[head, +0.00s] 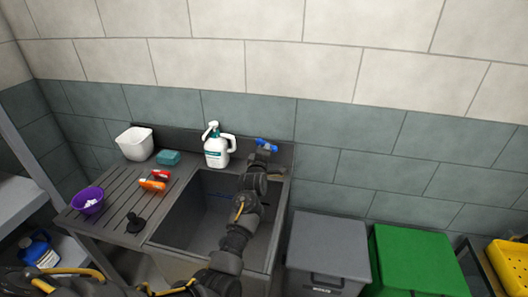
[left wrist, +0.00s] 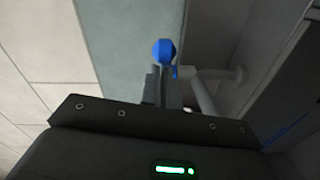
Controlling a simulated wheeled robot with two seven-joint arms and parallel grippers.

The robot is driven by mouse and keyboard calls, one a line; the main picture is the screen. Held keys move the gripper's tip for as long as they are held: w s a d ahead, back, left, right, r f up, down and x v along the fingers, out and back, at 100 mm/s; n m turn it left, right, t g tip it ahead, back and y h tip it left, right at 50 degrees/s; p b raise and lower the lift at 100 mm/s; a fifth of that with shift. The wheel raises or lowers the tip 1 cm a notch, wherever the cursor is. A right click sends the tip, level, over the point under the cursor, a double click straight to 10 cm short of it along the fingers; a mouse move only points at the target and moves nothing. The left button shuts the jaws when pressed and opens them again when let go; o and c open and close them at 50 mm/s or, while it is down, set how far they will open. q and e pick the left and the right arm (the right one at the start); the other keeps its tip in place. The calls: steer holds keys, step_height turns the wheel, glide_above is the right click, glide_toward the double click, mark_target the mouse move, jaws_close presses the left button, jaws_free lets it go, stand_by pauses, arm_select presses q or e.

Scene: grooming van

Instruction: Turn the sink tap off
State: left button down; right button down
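The sink tap has a blue handle (head: 266,145) at the back right of the dark sink (head: 185,210). In the left wrist view the blue handle (left wrist: 164,50) shows just beyond my fingertips, and the grey tap spout (left wrist: 205,95) is to their right. My left gripper (head: 261,162) reaches over the sink from the front, close to the handle. Its fingers (left wrist: 162,88) are together with nothing visible between them. I cannot tell whether they touch the handle. The arm hides part of the tap and basin. My right gripper is out of view.
A white pump bottle (head: 217,150) stands behind the sink, left of the tap. On the left are a white tub (head: 135,143), a teal sponge (head: 168,158), an orange-red item (head: 155,180), a black plunger-like object (head: 135,223) and a purple bowl (head: 88,201). Grey (head: 328,245) and green (head: 415,260) bins stand right.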

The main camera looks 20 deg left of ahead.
arm_select(q)
steer(key=p+v, duration=0.7)
steer(key=v, duration=0.3)
steer(key=shift+s+f+p, duration=0.15)
steer(key=shift+s+p, duration=0.15)
steer(key=shift+d, duration=0.15)
